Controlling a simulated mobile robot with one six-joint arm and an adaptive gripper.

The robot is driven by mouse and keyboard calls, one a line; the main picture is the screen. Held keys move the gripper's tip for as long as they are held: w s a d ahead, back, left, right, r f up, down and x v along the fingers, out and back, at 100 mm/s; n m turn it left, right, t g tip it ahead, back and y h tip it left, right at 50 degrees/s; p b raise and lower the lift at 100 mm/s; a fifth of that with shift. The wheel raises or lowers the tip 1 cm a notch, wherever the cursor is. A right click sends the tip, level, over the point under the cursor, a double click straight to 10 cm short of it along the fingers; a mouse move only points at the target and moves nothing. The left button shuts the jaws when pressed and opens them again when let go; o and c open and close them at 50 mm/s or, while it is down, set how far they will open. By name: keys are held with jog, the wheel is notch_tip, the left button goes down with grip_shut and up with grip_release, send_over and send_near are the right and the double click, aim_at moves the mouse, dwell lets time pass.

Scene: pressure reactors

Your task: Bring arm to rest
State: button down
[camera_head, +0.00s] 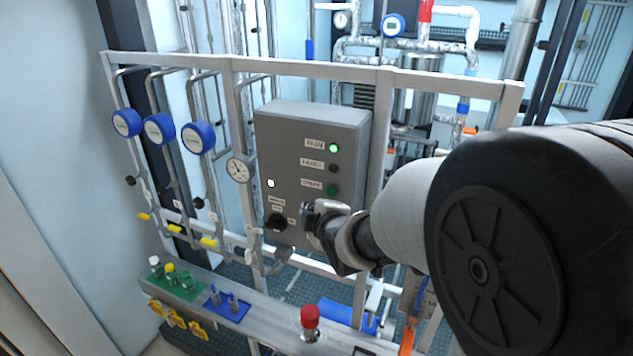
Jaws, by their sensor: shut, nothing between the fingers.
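My gripper (312,222) is at the end of my arm, which reaches in from the right. It is in front of the lower part of a grey control box (290,165), close to a black rotary knob (276,222). I cannot tell whether it touches the box. The gripper is small in view and appears shut and empty. The box has a lit green lamp (334,148), a dark button (333,168) and a green button (331,190). The arm hides what lies behind it on the right.
A white pipe frame (300,68) carries the box, several blue gauges (198,137) and yellow-handled valves (208,241). A bench ledge (270,328) below holds a green tray (190,291), a blue tray (236,316) and a red-capped bottle (310,318). A light wall stands at left.

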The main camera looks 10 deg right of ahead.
jog(key=s+f+m+g+b, duration=0.2)
jog(key=s+f+m+b, duration=0.3)
jog(key=s, duration=0.6)
jog(key=s+d+f+m+g+b, duration=0.1)
jog(key=s+f+m+g+b, duration=0.2)
jog(key=s, duration=0.9)
jog(key=s+f+m+g+h+b, duration=0.1)
jog(key=s+f+m+g+b, duration=0.2)
jog(key=s+f+m+b, duration=0.4)
jog(key=s+f+b, duration=0.2)
jog(key=s, duration=0.2)
jog(key=shift+s+d+b, duration=0.3)
jog(key=shift+s+d, duration=0.05)
jog(key=shift+s, duration=0.05)
jog(key=c, duration=2.3)
grip_release()
